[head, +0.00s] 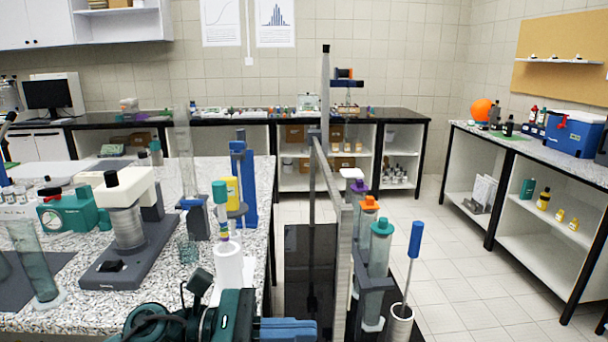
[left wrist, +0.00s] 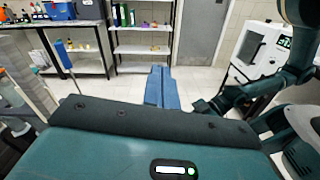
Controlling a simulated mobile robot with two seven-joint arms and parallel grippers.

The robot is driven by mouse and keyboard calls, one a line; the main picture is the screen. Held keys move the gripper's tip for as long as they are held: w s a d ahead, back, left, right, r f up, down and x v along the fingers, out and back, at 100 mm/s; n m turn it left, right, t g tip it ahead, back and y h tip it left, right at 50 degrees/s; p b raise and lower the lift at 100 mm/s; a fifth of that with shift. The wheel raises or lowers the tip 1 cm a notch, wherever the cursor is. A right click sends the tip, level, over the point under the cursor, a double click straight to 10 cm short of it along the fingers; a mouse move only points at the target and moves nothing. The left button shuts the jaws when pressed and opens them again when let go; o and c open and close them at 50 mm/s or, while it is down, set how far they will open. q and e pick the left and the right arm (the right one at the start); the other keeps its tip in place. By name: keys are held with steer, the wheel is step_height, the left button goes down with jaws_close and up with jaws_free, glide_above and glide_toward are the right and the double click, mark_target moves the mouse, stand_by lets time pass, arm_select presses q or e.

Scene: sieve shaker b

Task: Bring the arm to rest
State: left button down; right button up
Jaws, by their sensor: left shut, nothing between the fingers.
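My left gripper (head: 288,330) is at the bottom edge of the head view, over the floor just beyond the bench's right edge. Its blue fingers point right. In the left wrist view its fingers (left wrist: 162,88) are together with nothing between them, with open floor behind them. The gripper is apart from the bench and the tube stand. Teal arm links of mine show on the right of the left wrist view. I do not make out my right gripper in either view.
Close by are the speckled bench (head: 200,280) with a shaker (head: 128,230), a white cup (head: 228,265) near its edge, and a stand holding capped tubes (head: 379,250). A blue-handled brush (head: 415,240) stands in a holder. Floor is clear toward the right-hand counter (head: 545,155).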

arm_select(q)
steer(key=w+a+f+m+t+y, duration=0.1)
steer(key=a+f+m+t+y, duration=0.3)
steer(key=m, duration=0.7)
steer(key=a+f+m+t+y+p, duration=0.15)
steer(key=f+m+t, duration=0.25)
steer(key=m+t, duration=0.55)
steer(key=w+a+f+m+t+y+b, duration=0.1)
steer(key=a+f+m+t+y, duration=0.2)
steer(key=m, duration=1.1)
steer(key=s+a+f+n+g+y, duration=0.2)
steer(key=s+f+n, duration=0.4)
steer(key=f, duration=0.3)
steer(key=s+a+f+n+g+y, duration=0.2)
steer(key=s+f+n+g+y, duration=0.2)
steer(key=s+f+n, duration=0.2)
step_height(320, 180, down, 3)
steer(key=n+p, duration=0.1)
steer(key=n, duration=0.2)
steer(key=shift+s+a+g, duration=0.35)
arm_select(e)
steer(key=shift+s+d+f+h, duration=0.3)
steer(key=shift+d+f, duration=0.25)
steer(key=shift+f, duration=0.1)
